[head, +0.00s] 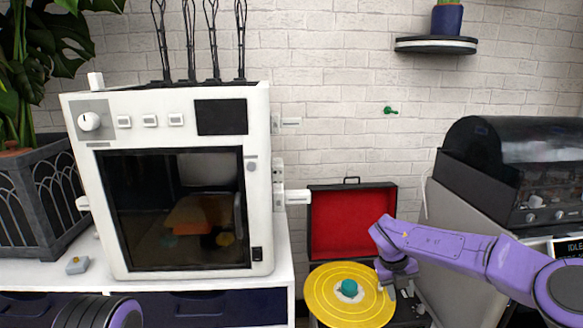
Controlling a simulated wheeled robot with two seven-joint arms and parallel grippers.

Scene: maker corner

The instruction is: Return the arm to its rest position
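My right arm, purple, comes in from the right. My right gripper (399,287) points down beside the right edge of a yellow record (330,297) on a record player. It is small and partly overlaps the player, so I cannot tell whether its fingers are open or shut, or whether it touches anything. A part of my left arm shows at the bottom left edge. My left gripper is out of view.
The player's red-lined lid (345,222) stands open behind the record, with a teal piece (348,288) at its centre. A white 3D printer (262,200) fills the left. A dark-covered machine (515,180) stands right. A wall shelf (436,46) hangs above.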

